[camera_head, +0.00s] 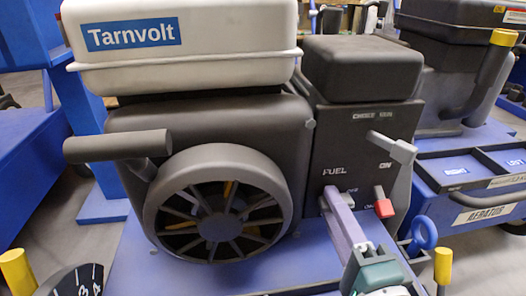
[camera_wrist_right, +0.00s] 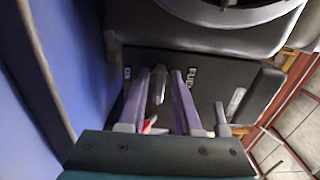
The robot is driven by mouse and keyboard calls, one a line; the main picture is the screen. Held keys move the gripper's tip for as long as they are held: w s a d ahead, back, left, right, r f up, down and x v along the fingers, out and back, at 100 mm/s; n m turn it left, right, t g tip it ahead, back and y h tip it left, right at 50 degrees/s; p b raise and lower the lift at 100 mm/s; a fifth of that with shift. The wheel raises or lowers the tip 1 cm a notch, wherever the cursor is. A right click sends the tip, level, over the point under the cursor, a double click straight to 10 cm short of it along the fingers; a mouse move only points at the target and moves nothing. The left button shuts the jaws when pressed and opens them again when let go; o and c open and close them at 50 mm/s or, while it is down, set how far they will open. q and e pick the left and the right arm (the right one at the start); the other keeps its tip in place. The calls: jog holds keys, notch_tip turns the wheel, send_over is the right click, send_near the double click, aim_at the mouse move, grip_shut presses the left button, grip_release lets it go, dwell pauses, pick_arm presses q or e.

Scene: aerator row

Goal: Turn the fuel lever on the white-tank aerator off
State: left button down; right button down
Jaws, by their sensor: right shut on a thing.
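The white-tank aerator, with its white tank (camera_head: 185,45) marked Tarnvolt, stands in the middle of the head view. Its dark control panel (camera_head: 340,150) carries FUEL, ON and OFF marks. My right gripper (camera_head: 335,205) has its purple fingers against the panel's lower part, below FUEL. In the right wrist view, the grey fuel lever (camera_wrist_right: 158,85) lies between the fingers of my right gripper (camera_wrist_right: 160,80), which is shut on it. In the head view the fingers mostly hide this lever, so its exact setting is unclear. My left gripper is out of view.
A grey lever (camera_head: 393,148) sticks out below the CHOKE and RUN marks. A red-tipped switch (camera_head: 383,206) is close right of my fingers. A large spoked wheel (camera_head: 218,215) is on the left. Another aerator with a dark tank (camera_head: 460,12) stands behind, right.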

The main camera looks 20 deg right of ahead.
jog(key=c, duration=0.9)
grip_release()
jog(key=shift+o, duration=0.2)
jog(key=shift+s, duration=0.3)
jog(key=p+v, duration=0.2)
jog(key=v, duration=0.7)
jog(key=shift+s+p, duration=0.25)
jog(key=shift+p, duration=0.05)
